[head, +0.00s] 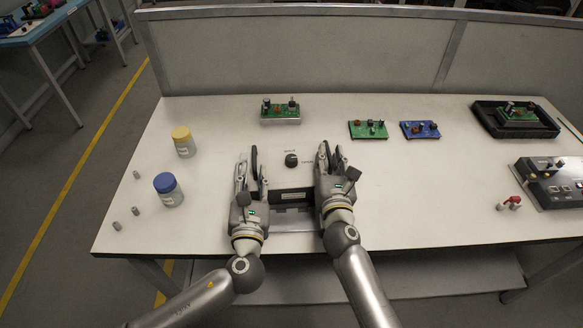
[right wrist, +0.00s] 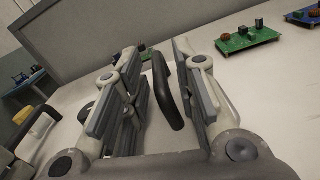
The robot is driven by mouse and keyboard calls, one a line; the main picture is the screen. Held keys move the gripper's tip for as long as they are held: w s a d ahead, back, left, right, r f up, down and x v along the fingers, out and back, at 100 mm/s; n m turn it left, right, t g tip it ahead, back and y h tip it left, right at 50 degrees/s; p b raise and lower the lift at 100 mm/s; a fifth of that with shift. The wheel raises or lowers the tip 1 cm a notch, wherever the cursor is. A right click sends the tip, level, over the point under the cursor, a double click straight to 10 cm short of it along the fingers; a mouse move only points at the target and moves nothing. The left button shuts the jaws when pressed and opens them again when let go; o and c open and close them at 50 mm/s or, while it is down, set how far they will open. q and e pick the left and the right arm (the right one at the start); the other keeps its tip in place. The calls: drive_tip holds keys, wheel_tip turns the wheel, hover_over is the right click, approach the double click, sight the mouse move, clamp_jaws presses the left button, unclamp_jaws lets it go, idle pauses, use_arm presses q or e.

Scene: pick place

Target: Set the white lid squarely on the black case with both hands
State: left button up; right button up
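My left gripper (head: 251,168) stands around a dark upright handle, fingers apart. My right gripper (head: 331,160) is open too; in the right wrist view a black curved handle (right wrist: 166,88) stands between its fingers, with a gap on the left.
A yellow-lidded jar (head: 184,143) and a blue-lidded jar (head: 169,191) stand left, near small grey cylinders. A green board (head: 280,113) lies behind; green (head: 368,130) and blue (head: 420,130) boards lie right. A black tray (head: 544,128) and control box (head: 555,184) are far right.

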use_arm(q)
drive_tip(key=shift+r, duration=0.1)
use_arm(e)
drive_tip(key=s, duration=1.1)
drive_tip(key=shift+d+r, duration=0.15)
drive_tip(key=shift+d, duration=0.1)
use_arm(q)
drive_tip(key=shift+s, duration=0.1)
